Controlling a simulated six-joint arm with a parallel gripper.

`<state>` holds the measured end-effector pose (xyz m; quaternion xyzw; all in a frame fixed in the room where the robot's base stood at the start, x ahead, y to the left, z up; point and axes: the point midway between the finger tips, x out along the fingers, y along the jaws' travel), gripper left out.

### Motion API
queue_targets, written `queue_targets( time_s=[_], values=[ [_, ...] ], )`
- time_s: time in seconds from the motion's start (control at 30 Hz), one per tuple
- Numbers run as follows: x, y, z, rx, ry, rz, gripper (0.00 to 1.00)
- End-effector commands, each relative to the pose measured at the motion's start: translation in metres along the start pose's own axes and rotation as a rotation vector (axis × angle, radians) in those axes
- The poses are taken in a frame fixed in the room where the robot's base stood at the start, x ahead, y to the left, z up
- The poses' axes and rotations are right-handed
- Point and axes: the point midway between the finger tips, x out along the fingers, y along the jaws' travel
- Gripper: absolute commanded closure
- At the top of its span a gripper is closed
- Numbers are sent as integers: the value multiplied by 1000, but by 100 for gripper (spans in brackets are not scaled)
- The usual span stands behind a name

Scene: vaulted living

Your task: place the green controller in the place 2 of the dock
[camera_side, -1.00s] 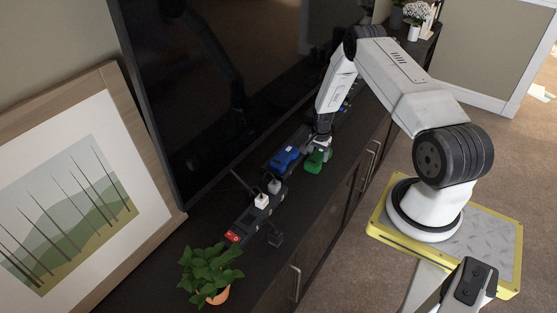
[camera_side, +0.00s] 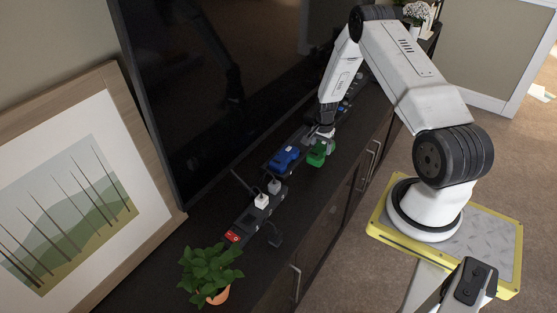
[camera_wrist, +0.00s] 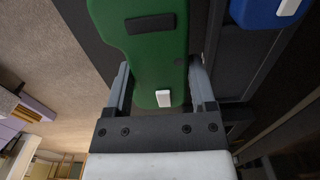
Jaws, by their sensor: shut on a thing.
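The green controller (camera_side: 317,154) is between the fingers of my gripper (camera_side: 322,138) in the side view, over the front part of the dark cabinet top. In the wrist view the green controller (camera_wrist: 155,60) fills the middle, with a finger of my gripper (camera_wrist: 160,90) on each side; the gripper is shut on it. A blue controller (camera_side: 285,157) sits on the dark dock (camera_side: 268,168), left of the green one. The blue controller shows in the wrist view (camera_wrist: 268,8) at the upper right. The dock's place 2 is largely hidden by my gripper.
A power strip (camera_side: 252,218) with white plugs and a dark plug lies nearer the camera. A potted plant (camera_side: 208,268) stands at the front. A large TV screen (camera_side: 220,80) rises behind the dock. The cabinet's front edge is close on the right.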

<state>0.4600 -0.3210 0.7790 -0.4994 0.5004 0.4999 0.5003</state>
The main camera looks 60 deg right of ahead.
Motion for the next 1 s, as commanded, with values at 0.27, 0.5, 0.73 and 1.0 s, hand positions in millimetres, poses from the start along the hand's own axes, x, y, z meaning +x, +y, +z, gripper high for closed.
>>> queue_targets(
  time_s=[0.27, 0.5, 0.73, 1.0],
  values=[
    [-35, 23, 15, 1, 2, -2, 100],
    [-56, 49, 33, 1, 0, 0, 100],
    [-70, 75, 52, 1, 1, -1, 100],
    [-81, 96, 66, 1, 1, -1, 100]
  ],
)
